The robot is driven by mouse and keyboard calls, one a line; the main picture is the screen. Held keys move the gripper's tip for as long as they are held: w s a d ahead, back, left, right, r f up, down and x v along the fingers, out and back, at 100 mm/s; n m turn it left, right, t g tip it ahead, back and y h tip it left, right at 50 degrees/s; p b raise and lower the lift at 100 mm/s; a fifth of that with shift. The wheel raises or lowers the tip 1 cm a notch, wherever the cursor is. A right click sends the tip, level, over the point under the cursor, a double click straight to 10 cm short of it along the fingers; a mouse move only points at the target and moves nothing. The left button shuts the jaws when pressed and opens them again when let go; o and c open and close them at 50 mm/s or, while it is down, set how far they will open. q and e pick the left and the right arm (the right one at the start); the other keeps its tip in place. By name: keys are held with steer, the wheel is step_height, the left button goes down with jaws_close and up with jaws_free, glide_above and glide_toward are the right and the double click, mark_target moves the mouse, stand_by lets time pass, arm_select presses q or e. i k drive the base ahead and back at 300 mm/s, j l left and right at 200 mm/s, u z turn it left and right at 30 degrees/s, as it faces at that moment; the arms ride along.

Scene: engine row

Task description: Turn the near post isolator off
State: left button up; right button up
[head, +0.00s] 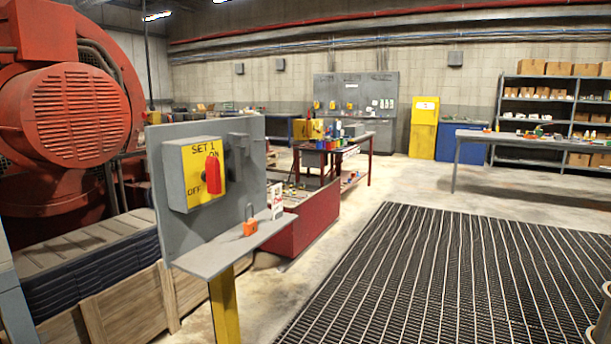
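The near post isolator (178,180) is a grey box with a yellow face marked SET 1, fixed to a grey backboard (160,235) on a yellow post (224,310). Its red handle (213,174) stands upright, with its upper end by the ON mark. The OFF mark is at the lower left of the face. An orange padlock (250,228) and a small white-and-red tag (276,205) stand on the shelf (230,250) below. Neither of my grippers can be made out in the head view.
A large red engine (70,115) stands left of the post, above wooden crating (120,305). A red-sided unit (305,225) and a workbench (345,150) stand behind. A ribbed dark mat (440,270) covers open floor at right. A grey table (475,139) stands beyond it.

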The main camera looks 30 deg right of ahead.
mark_target(211, 174)
steer(key=l+z, duration=0.1)
steer(key=z, duration=0.25)
steer(key=l+u, duration=0.1)
steer(key=u, duration=0.4)
steer(key=i+l+u, duration=0.15)
steer(key=l+u, duration=0.35)
steer(key=l, duration=0.5)
steer(key=l+u, duration=0.5)
steer(key=l, duration=0.55)
